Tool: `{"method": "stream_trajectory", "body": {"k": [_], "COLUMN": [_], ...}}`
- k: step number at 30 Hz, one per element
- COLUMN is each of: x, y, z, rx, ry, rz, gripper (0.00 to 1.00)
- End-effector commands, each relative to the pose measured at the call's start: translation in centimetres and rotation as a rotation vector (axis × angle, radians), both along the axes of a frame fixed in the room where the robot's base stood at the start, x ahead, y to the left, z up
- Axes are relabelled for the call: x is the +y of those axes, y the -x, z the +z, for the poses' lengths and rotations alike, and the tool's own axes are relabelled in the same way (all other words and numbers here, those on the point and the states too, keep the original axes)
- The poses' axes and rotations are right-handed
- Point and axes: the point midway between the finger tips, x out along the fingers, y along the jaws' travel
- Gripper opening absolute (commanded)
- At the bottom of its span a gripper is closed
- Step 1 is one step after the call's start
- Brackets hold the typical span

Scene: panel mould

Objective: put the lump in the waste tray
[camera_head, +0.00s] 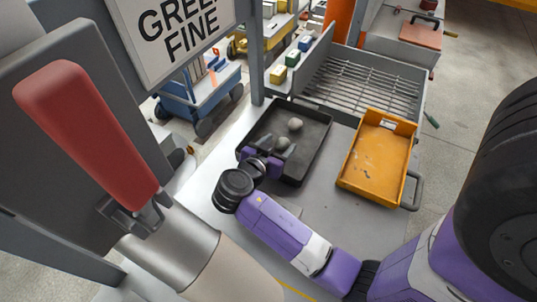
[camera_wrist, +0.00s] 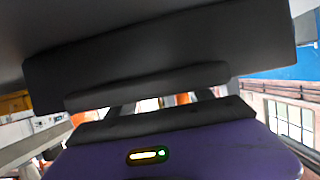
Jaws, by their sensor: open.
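Two grey, rounded lumps are in the black tray (camera_head: 318,150) in the head view. One lump (camera_head: 295,124) lies towards the middle of the tray. The other lump (camera_head: 282,142) is nearer to me, right at my gripper (camera_head: 276,152). My gripper is open, low over the tray's left near part; I cannot tell whether its fingers touch this lump. An orange tray (camera_head: 370,163) stands to the right, apart from the black one, with small pale marks on its floor. No label shows which tray is for waste. The wrist view shows dark parts and my purple gripper body, but no lump.
A slatted metal rack (camera_head: 362,82) stands behind the trays. Small coloured blocks (camera_head: 292,59) sit on a ledge at the back. A large red-handled lever (camera_head: 90,130) fills the left foreground. The grey bench (camera_head: 335,215) is bare in front of the orange tray.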

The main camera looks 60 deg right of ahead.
Motion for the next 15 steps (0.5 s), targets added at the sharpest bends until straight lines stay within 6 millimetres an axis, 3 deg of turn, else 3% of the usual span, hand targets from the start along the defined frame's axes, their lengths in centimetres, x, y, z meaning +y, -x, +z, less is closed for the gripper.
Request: {"method": "stream_trajectory", "body": {"k": [9,15], "x": [6.0,8.1], "y": [-0.5,-0.5], "z": [2.3,3.3], "rx": [-0.004,-0.001], "ry": [0.001,0.001], "rz": [0.005,0.001], "gripper": [0.6,0.6]}}
